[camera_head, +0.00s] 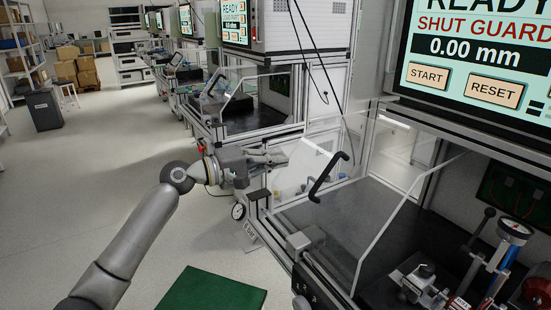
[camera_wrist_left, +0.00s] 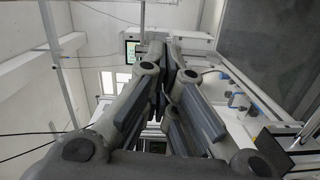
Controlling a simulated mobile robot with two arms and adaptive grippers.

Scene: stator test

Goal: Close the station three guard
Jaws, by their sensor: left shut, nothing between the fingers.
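The nearest station has a clear guard panel (camera_head: 300,168) with a black bar handle (camera_head: 328,177). The panel stands swung out at the left side of the station, and the front of the work bay is uncovered. My left gripper (camera_head: 278,157) is shut and empty, with its fingers pointing right toward the panel, left of the handle. Whether it touches the panel cannot be told. In the left wrist view the closed fingers (camera_wrist_left: 170,75) show with nothing between them. The station screen (camera_head: 475,50) reads "SHUT GUARD" and 0.00 mm. My right gripper is not in view.
A fixture with clamps and a dial gauge (camera_head: 515,229) stands in the bay at right. A green mat (camera_head: 212,290) lies on the floor. Other stations line up behind, one with a clear guard (camera_head: 262,95). A grey bin (camera_head: 43,110) stands far left; the floor between is clear.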

